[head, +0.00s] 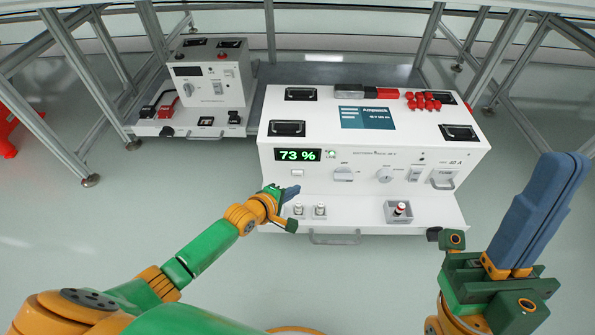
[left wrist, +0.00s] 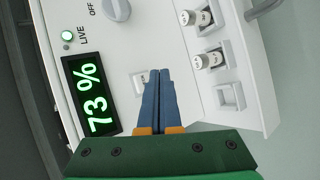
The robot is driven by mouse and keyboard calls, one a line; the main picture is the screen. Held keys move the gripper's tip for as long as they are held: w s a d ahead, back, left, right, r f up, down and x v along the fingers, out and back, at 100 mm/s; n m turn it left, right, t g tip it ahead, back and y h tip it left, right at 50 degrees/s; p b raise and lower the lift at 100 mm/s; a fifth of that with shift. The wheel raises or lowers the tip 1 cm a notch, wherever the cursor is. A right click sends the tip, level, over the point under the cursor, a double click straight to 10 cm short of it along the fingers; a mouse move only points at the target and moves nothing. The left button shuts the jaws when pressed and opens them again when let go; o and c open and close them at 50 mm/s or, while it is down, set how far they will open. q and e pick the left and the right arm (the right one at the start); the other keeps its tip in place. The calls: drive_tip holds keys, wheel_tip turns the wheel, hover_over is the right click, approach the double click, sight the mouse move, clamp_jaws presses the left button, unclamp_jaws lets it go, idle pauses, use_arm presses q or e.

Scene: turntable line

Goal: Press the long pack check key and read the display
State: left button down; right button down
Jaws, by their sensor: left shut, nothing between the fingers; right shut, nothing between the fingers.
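A large white test unit (head: 275,160) stands on the bench. Its display (head: 298,155) is lit and reads 73 % in green; it also shows in the left wrist view (left wrist: 89,94). A small pale key (head: 297,173) sits just below the display; in the left wrist view the key (left wrist: 137,80) is partly hidden behind my fingers. My left gripper (head: 293,191) is shut and empty, its blue fingertips close to the panel by this key. I cannot tell whether they touch it. My right gripper (head: 567,165) is shut and empty, off to the unit's right.
A green lamp (left wrist: 68,36) marked LIVE is lit beside the display. Red parts (head: 424,101) lie on top. A smaller unit (head: 210,85) stands behind left. Floor before the unit is clear.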

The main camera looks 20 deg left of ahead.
use_arm(q)
drive_tip(key=s+p, duration=0.1)
drive_tip(key=s+d+p, duration=0.1)
drive_tip(key=s, duration=0.1)
idle(0.8)
